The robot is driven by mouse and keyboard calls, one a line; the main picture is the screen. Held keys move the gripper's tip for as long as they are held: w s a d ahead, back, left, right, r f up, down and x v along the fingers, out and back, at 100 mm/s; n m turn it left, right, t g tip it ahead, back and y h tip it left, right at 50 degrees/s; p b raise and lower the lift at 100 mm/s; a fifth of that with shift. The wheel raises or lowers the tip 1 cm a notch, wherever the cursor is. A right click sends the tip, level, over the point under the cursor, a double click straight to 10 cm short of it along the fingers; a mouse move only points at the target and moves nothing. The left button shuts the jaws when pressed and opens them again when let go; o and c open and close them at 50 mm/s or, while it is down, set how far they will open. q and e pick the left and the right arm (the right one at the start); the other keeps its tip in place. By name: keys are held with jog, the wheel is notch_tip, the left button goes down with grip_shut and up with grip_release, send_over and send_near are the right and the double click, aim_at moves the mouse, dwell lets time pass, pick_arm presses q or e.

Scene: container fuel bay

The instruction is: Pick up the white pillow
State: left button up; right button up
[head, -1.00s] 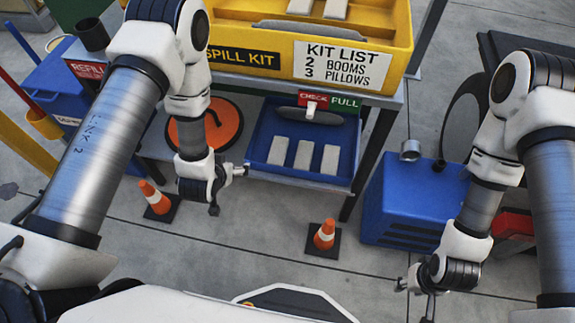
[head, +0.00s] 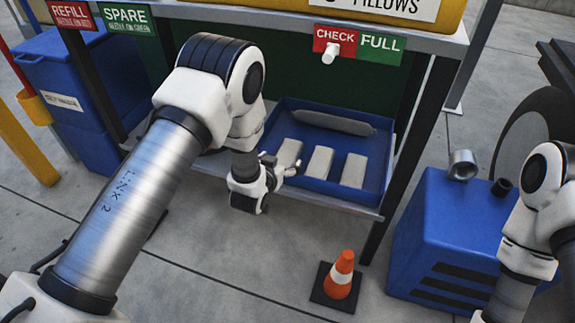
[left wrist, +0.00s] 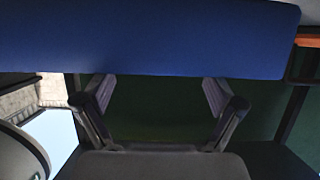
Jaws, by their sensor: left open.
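Three whitish pillows stand in a row in a blue tray (head: 375,198) on the lower shelf: a left pillow (head: 289,151), a middle pillow (head: 320,162) and a right pillow (head: 354,170). My left gripper (head: 287,168) is open at the tray's front left, just in front of the left pillow; I cannot tell whether it touches. In the left wrist view, its two spread fingers (left wrist: 162,98) have nothing between them, and a blue surface (left wrist: 150,38), likely the tray, fills the top. No pillow shows there. My right gripper is out of view.
A grey boom (head: 331,122) lies at the tray's back. A CHECK/FULL sign (head: 358,46) with a white knob hangs above. A traffic cone (head: 339,275) stands on the floor in front. A blue box (head: 447,238) is to the right, and a blue bin (head: 70,95) is at left.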

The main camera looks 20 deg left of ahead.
aim_at(286, 156)
pick_arm(q)
jog(key=b+x, duration=0.1)
jog(key=x, duration=0.1)
jog(key=b+x, duration=0.1)
jog(key=x, duration=0.1)
jog(key=shift+w+a+f+b, duration=0.1)
jog(key=shift+w+f+b, duration=0.05)
jog(key=shift+f+b, duration=0.25)
jog(key=shift+w+r, duration=0.1)
jog(key=shift+r, duration=0.1)
jog(key=c, duration=1.2)
jog(key=shift+c, duration=0.2)
